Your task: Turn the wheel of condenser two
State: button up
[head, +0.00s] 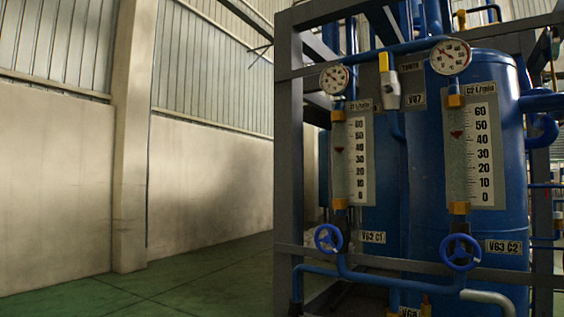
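A blue handwheel (460,252) sits on the pipe at the lower right, beside the label V63 C2 (503,247). Above it stands the flow scale C2 (470,150), marked 0 to 60, with a red marker near the upper-middle part. A second blue handwheel (328,238) sits to the left, beside the label V62 C1 (373,237), below the flow scale C1 (350,160). Both wheels are in plain view with nothing in front of them. My gripper is not in view.
A dark metal frame (288,150) surrounds the blue tanks (425,180), with a crossbar running just behind or near the wheels. Two round gauges (450,56) top the scales. Green floor (190,280) at the left is clear, up to a pale wall (210,180).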

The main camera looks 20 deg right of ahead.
aim_at(459, 252)
jog(key=z, duration=1.45)
